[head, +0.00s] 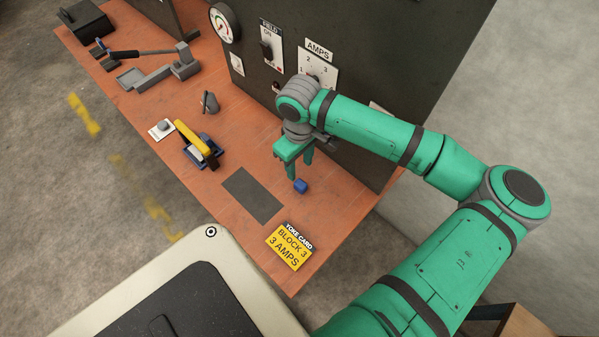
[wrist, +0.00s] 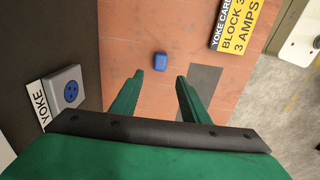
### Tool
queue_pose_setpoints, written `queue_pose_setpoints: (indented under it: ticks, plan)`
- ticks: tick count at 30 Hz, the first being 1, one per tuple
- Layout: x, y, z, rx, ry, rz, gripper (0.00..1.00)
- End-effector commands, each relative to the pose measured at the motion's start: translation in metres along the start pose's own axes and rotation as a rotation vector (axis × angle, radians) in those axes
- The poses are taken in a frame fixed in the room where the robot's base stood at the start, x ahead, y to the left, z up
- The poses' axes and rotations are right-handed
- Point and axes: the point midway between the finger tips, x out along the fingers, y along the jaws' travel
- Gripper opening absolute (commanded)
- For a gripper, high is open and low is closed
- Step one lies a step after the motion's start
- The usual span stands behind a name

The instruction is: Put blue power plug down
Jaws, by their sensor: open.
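The blue power plug (head: 301,186) rests on the orange bench top, close to the dark panel and right of the grey mat. In the wrist view the blue power plug (wrist: 160,61) lies beyond the fingertips, with bare bench around it. My gripper (head: 298,170) points down above the bench near the plug. Its two green fingers (wrist: 160,75) are apart with nothing between them, and the plug is clear of both. A socket marked YOKE (wrist: 68,90) with a blue face shows at the left of the wrist view.
A dark grey mat (head: 252,195) lies flat left of the plug. A yellow-handled switch (head: 196,143) and a grey lever device (head: 155,66) are farther along. The upright panel (head: 345,130) bounds the bench.

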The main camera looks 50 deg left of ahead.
Motion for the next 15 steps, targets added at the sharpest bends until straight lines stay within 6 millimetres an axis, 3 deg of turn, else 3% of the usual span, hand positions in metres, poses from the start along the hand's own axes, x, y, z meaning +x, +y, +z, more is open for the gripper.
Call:
queue_pose_setpoints:
  ticks: [6,15]
  plan:
    - [-0.021,0.0,0.0,0.0,0.001,0.0,0.42]
    - [-0.024,0.0,0.0,0.0,0.0,-0.001,0.42]
